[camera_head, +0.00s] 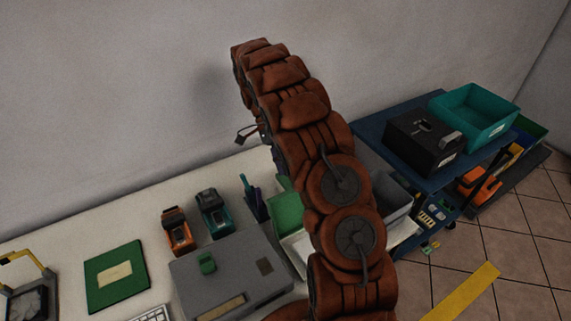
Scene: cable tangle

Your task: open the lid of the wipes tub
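I cannot pick out the wipes tub for certain in the head view; my rust-brown arm crosses the middle and hides part of the table. A green container (286,213) shows partly behind the arm, and I cannot tell whether it has a lid. My gripper (243,137) shows only as a small dark piece at the left edge of the arm, in front of the wall and above the table's back edge. Most of it is hidden, and its fingers are too small to read. It appears apart from the things on the table.
The white table (70,225) holds a grey case (232,275), an orange tool (177,232), a teal tool (214,213), a pen holder (253,200) and a green board (117,277). At right, a blue cart (377,140) carries a black box (425,141) and teal bin (474,115).

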